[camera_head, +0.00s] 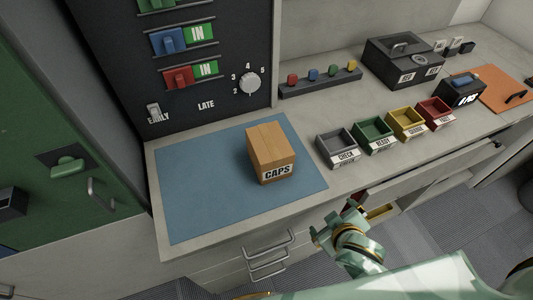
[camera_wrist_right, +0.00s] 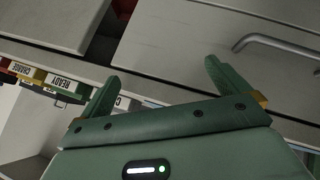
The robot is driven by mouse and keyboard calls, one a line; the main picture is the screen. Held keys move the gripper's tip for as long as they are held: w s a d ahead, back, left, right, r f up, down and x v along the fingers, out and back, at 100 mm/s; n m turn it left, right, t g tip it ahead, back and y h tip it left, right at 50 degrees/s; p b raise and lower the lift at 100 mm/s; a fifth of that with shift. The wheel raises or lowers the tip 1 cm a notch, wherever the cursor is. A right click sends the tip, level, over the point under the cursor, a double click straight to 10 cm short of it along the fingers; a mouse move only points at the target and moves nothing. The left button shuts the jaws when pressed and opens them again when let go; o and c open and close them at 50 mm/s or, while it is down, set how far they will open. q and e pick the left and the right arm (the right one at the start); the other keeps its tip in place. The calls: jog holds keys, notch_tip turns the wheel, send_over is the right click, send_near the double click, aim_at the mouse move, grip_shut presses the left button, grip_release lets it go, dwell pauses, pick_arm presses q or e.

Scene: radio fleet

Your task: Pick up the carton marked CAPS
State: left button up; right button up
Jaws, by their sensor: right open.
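The brown carton marked CAPS (camera_head: 268,147) stands upright on the blue mat (camera_head: 200,190) on the counter, its label facing the front edge. My right gripper (camera_head: 336,218) is in front of the counter, lower right of the carton and apart from it. In the right wrist view, the right gripper (camera_wrist_right: 160,85) has its two fingers spread with nothing between them. That view faces drawer fronts and does not show the carton. My left gripper is not in view.
Grey, green, yellow and red labelled bins (camera_head: 338,150) stand right of the mat. A drawer (camera_head: 432,176) below them is pulled out, close to my right gripper. Drawer handles (camera_head: 268,242) stick out below the mat. A dark control panel (camera_head: 185,60) rises behind it.

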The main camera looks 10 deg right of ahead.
notch_tip(320, 180, up, 6)
jog(key=w+a+r+t, duration=0.1)
jog(key=a+t, duration=0.1)
jog(key=m+t+y, duration=0.3)
jog(key=t+y, duration=0.1)
send_near(271, 145)
jog(key=b+x, duration=0.2)
jog(key=x, duration=0.8)
jog(key=shift+s, duration=0.15)
jog(key=shift+c, duration=0.9)
jog(key=c, duration=1.3)
jog(key=shift+r, duration=0.2)
